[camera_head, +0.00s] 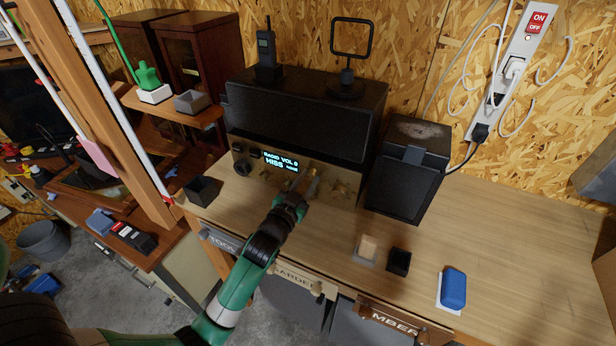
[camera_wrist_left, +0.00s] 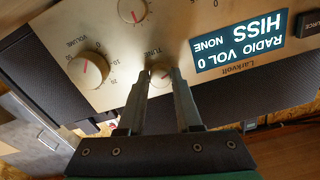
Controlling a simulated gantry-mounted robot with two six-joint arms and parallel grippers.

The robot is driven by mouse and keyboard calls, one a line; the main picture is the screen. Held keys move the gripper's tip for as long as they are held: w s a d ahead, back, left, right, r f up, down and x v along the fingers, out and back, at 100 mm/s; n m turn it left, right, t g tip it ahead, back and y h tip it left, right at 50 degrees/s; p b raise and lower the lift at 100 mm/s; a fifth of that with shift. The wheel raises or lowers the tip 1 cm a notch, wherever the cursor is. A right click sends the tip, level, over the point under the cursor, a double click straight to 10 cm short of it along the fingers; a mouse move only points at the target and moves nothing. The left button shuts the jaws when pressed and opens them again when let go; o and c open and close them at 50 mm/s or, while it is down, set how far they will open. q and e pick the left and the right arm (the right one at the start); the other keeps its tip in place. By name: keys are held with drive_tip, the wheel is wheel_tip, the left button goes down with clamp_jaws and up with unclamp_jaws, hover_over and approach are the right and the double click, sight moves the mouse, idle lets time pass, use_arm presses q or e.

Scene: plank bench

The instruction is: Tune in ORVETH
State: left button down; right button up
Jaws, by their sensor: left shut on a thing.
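The radio (camera_head: 350,189) stands at the back of the bench with a pale front panel. Its lit display (camera_head: 281,162) reads RADIO VOL 0, HISS, NONE; the display shows upside down in the left wrist view (camera_wrist_left: 240,42). The volume knob (camera_wrist_left: 88,70) and another knob (camera_wrist_left: 132,9) are apart from the fingers. My right gripper is not in view.
A black speaker box (camera_head: 408,185) stands right of the radio. A handset (camera_head: 267,55) and a loop antenna (camera_head: 350,50) stand on the black cabinet above. Small boxes (camera_head: 398,262) and a blue block (camera_head: 453,287) lie near the bench front. The bench's right part is clear.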

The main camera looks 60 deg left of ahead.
use_arm(q)
drive_tip(key=shift+m+p, duration=1.1)
drive_tip(key=shift+m, duration=0.8)
drive_tip(key=c, duration=0.6)
unclamp_jaws()
drive_tip(key=shift+s+d, duration=0.1)
drive_tip(key=v, duration=1.1)
drive_tip(key=shift+s+d, duration=0.15)
drive_tip(key=shift+r, duration=0.1)
